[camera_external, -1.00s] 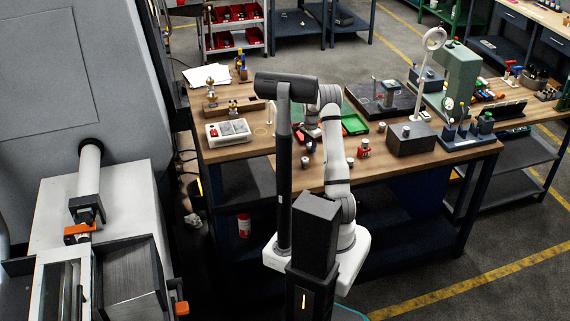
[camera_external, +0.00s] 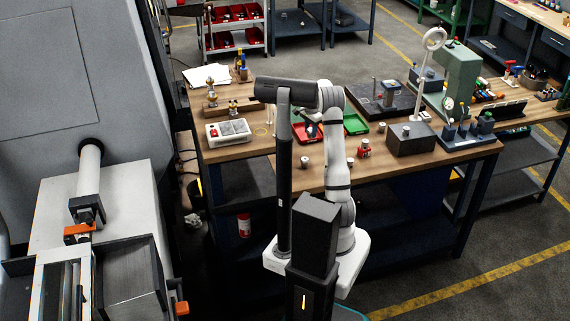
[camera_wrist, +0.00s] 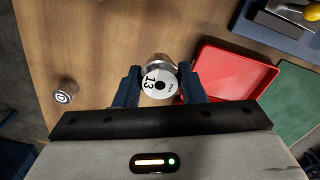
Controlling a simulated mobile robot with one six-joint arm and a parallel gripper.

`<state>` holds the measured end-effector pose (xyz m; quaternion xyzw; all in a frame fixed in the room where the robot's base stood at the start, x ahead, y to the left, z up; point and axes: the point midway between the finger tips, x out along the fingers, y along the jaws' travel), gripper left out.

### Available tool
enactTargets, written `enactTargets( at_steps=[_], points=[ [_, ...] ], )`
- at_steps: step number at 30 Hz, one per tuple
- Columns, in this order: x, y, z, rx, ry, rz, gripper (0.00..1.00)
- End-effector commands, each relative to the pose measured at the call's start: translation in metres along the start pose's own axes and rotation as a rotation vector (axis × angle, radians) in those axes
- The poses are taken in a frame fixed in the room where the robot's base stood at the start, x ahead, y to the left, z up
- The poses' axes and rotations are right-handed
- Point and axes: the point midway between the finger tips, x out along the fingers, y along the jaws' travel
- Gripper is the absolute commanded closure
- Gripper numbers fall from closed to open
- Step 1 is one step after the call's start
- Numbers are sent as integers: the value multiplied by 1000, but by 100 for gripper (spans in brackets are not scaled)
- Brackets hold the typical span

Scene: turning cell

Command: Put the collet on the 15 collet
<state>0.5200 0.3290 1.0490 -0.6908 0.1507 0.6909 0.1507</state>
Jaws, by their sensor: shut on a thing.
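My gripper (camera_wrist: 159,88) is shut on a silver collet (camera_wrist: 160,80), whose pale end face reads 13 in the wrist view. It is held between the two dark blue fingers, with wooden bench top behind it. In the external view my gripper (camera_external: 312,131) is over the bench by the red tray, and the held collet is hard to make out. A second small collet (camera_wrist: 65,92) stands upright on the wood to the left, apart from my gripper; its mark is too small to read. No collet reads clearly as 15.
Small collets (camera_external: 304,161) stand near the bench's front edge, and a red-bodied piece (camera_external: 363,148) stands to the right. A dark block (camera_external: 411,140) stands farther right.

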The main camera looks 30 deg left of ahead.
Motion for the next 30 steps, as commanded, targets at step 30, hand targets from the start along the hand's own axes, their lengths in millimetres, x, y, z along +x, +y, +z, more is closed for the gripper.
enactTargets(
  at_steps=[30],
  points=[
    [-5, 73, 91, -37, -2, 3, 90]
  ],
)
